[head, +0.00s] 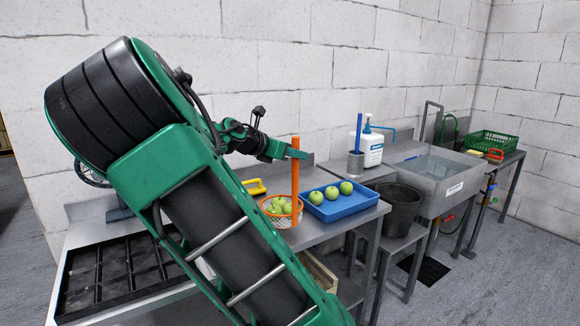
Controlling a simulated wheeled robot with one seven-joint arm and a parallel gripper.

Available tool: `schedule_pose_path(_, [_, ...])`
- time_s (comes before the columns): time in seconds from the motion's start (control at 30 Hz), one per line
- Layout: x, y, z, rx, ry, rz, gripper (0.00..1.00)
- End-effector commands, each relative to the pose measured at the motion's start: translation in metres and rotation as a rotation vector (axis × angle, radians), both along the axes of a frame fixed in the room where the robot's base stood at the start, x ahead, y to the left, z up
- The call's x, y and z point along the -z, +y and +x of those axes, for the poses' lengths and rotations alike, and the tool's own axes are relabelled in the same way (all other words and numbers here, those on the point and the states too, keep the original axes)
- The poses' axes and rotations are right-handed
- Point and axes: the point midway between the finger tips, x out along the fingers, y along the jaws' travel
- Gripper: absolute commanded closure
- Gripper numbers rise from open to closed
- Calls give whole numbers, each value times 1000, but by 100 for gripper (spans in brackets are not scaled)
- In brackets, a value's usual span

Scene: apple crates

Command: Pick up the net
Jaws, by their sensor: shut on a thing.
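The net has an upright orange handle (295,170) and an orange-rimmed pale mesh bowl (281,219). Several green apples (280,204) show within the rim. My gripper (291,153) is shut on the upper part of the handle, with the handle standing nearly vertical. The net is at the metal table, to the left of a blue tray. Its lower right part is against the tray's side in the picture, and my arm covers the area in front of it. I cannot tell whether the bowl touches the tabletop.
The blue tray (345,208) holds 3 green apples. A yellow-handled thing (254,187) lies behind the net. A black bucket (401,204), a white pump bottle (371,149) and a water-filled sink (455,182) stand to the right. A black compartmented tray (98,277) lies at the left.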

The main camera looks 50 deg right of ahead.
Motion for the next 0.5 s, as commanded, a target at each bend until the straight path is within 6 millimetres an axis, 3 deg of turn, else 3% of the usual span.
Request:
schedule_pose_path(0.27, [-23, 24, 11, -2, -4, -3, 100])
schedule_pose_path(0.5, [-48, 63, 28, -3, -5, -5, 100])
